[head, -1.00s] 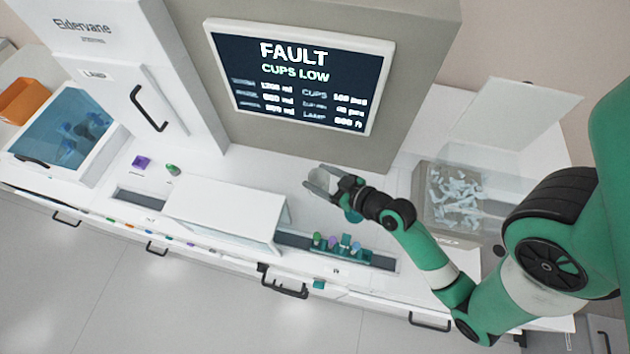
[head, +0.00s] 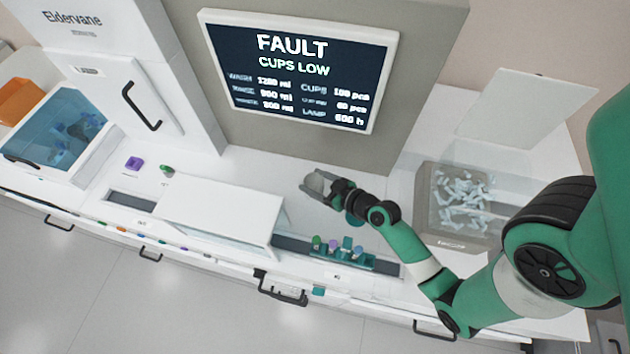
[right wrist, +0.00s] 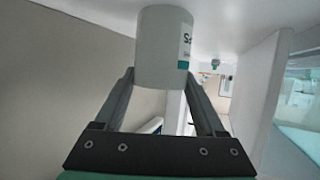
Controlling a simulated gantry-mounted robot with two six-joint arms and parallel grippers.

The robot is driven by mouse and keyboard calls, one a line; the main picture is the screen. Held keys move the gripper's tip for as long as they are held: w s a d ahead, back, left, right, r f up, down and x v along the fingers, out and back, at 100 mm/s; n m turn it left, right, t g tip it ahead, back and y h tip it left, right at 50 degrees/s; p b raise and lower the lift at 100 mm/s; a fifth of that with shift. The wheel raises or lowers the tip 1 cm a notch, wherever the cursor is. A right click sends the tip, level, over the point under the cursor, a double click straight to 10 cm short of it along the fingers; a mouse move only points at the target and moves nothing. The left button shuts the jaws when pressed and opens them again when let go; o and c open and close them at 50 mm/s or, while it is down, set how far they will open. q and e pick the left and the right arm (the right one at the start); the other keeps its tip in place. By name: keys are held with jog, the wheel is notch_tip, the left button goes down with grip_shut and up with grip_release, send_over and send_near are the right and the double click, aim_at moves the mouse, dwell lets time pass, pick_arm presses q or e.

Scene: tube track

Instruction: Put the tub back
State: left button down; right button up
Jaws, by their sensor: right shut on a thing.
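In the head view my right gripper (head: 325,186) is over the white worktop, in front of the fault screen. My left gripper is not in view.
The screen (head: 300,70) reads "FAULT CUPS LOW". A white cover (head: 220,212) and a teal rack with several capped tubes (head: 350,258) lie along the front track. A blue-tinted clear box (head: 60,130) and an orange bin (head: 18,100) are at the left. Worktop between cover and screen is clear.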

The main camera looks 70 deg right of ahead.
jog(key=o, duration=1.3)
jog(key=shift+s+r, duration=0.1)
jog(key=shift+r, duration=0.05)
jog(key=b+v, duration=0.1)
jog(key=v, duration=1)
jog(key=shift+s+a+r, duration=0.1)
jog(key=shift+s+a, duration=0.05)
jog(key=shift+s, duration=0.2)
